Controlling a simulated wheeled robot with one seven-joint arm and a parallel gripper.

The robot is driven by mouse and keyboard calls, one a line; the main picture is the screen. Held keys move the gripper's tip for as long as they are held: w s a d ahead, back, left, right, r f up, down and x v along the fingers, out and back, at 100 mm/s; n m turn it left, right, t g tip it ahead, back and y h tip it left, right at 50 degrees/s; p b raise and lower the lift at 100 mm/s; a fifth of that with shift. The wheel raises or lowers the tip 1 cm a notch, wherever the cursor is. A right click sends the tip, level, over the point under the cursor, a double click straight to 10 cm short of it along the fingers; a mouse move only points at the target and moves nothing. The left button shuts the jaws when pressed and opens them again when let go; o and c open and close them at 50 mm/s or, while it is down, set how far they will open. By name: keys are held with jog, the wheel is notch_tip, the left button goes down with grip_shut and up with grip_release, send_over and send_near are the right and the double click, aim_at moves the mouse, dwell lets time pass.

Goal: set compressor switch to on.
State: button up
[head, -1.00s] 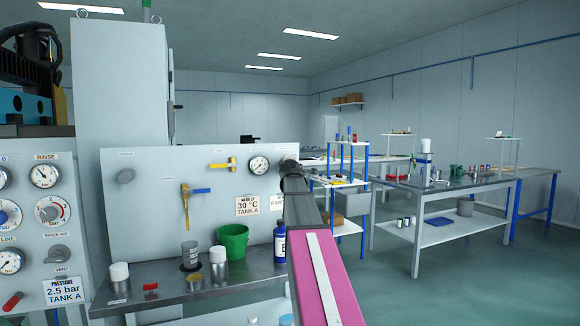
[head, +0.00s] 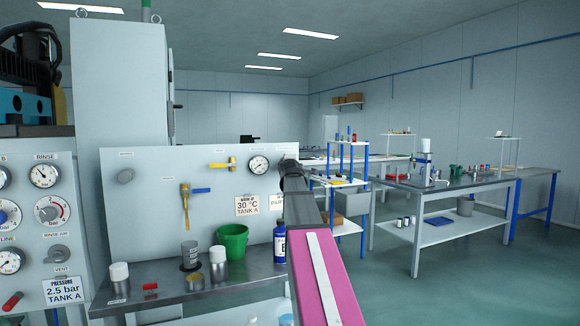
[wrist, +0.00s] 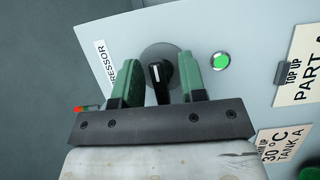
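The compressor switch is a black rotary knob (wrist: 158,80) with a white pointer mark, on a round grey plate in the wrist view. A partly covered label (wrist: 103,62) ending in "PRESSOR" is to its left. My gripper (wrist: 159,68) is open, with its green fingers on either side of the knob. Gaps show between knob and fingers, so it is not clamped. A green lamp (wrist: 221,61) to the right of the switch looks lit. In the head view my arm hides the gripper and the switch.
Paper signs (head: 247,206) hang near my arm. Below, a metal shelf (head: 165,297) holds a green bucket (head: 232,241), a blue bottle (head: 279,243) and several cans. Open floor lies to the right.

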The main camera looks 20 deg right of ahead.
jog(key=v, duration=1.1)
